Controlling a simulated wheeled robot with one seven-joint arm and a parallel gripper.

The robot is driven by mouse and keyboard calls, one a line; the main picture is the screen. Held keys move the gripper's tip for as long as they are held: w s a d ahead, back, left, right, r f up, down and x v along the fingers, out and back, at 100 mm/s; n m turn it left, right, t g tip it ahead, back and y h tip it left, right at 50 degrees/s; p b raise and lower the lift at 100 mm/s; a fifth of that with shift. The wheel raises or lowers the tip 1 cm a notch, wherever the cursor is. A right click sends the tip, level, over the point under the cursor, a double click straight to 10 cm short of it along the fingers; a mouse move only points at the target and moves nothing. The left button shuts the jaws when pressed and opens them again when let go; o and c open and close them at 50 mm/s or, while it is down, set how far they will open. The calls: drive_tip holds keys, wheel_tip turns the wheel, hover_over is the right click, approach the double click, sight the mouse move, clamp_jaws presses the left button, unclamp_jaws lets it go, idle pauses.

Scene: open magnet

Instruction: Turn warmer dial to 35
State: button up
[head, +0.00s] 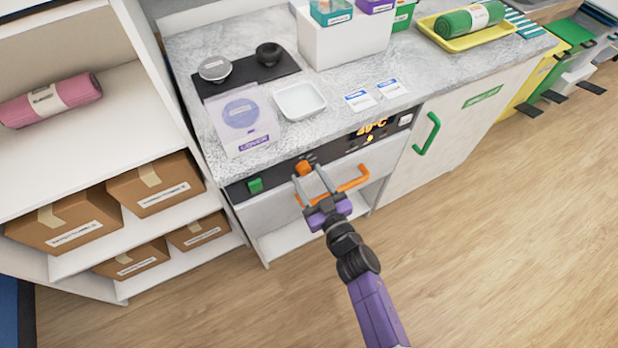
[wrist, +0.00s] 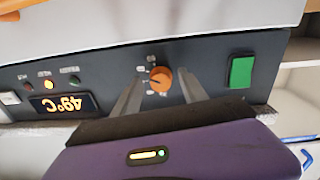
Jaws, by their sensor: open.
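The warmer's orange dial (head: 302,168) sits on the dark control panel at the counter's front edge. It also shows in the wrist view (wrist: 160,79), with small marks around it. My gripper (head: 310,178) is open, its two grey fingers pointing at the panel, one on either side of the dial. In the wrist view my gripper (wrist: 160,85) has the dial between its fingers with gaps on both sides; I cannot tell whether they reach its depth. The display (head: 371,127) appears to read 49°C; in the wrist view the display (wrist: 63,104) is upside down and reads 49°C.
A green button (head: 254,186) is on the panel left of the dial. An orange drawer handle (head: 352,180) projects just below the panel, close to my gripper. The floor in front is clear.

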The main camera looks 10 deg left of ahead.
drive_tip(key=shift+w+a, duration=0.1)
drive_tip(key=shift+w, duration=0.05)
drive_tip(key=shift+c, duration=0.4)
clamp_jaws()
